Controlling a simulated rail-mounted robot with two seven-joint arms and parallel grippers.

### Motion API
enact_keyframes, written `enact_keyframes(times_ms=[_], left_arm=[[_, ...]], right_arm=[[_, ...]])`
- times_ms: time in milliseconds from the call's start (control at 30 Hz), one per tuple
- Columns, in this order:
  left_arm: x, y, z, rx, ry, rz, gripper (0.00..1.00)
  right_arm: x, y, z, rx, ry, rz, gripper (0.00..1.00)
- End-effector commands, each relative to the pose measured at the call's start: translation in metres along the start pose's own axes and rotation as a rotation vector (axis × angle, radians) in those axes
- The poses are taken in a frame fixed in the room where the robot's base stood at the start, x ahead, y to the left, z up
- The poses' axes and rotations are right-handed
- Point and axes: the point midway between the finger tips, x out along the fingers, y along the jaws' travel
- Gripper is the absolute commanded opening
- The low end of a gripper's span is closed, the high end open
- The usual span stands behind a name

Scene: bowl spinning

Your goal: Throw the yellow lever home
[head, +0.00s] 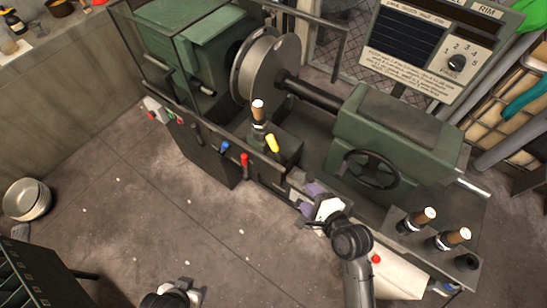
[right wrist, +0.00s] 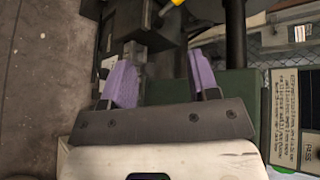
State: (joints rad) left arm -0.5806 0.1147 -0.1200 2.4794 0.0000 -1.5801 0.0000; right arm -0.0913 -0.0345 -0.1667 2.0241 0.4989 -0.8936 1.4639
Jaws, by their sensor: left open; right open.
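The yellow lever (head: 272,143) stands tilted on the front of the green lathe, right of a wooden-handled tool post. Its yellow end also shows at the top edge of the right wrist view (right wrist: 178,2). My right gripper (head: 311,199) is at the lathe's front edge, below and right of the yellow lever and apart from it. In the right wrist view its purple fingers (right wrist: 162,72) are spread, with no thing held between them. My left gripper (head: 186,287) is low at the bottom edge over the floor, far from the lever and partly cut off.
A red lever (head: 244,160) and a blue lever (head: 225,146) stand left of the yellow one. The handwheel (head: 370,170) and wooden-handled tools (head: 424,215) are to the right. A metal disc (head: 264,70) is mounted behind.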

Motion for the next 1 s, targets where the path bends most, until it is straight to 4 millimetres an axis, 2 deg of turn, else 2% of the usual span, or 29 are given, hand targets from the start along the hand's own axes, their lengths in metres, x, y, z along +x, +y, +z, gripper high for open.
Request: enact_keyframes(times_ms=[33,200,333,600,767,1000], left_arm=[[0.034,0.001,0.011,0.001,0.000,0.000,0.55],[0.080,0.002,0.026,0.003,-0.001,-0.003,0.55],[0.105,0.001,0.034,0.006,-0.001,-0.005,0.55],[0.129,0.001,0.042,0.010,-0.001,-0.008,0.55],[0.134,0.001,0.044,0.010,-0.001,-0.008,0.55],[0.146,0.003,0.047,0.004,0.001,-0.003,0.55]], right_arm=[[0.025,0.015,-0.010,0.101,-0.027,-0.045,0.55],[0.070,0.011,-0.017,0.444,-0.130,-0.166,0.55],[0.093,0.007,-0.020,0.648,-0.204,-0.224,0.55],[0.116,-0.001,-0.023,0.884,-0.299,-0.277,0.55],[0.127,-0.007,-0.022,0.920,-0.315,-0.284,0.55],[0.165,-0.021,-0.016,0.919,-0.315,-0.283,0.55]])
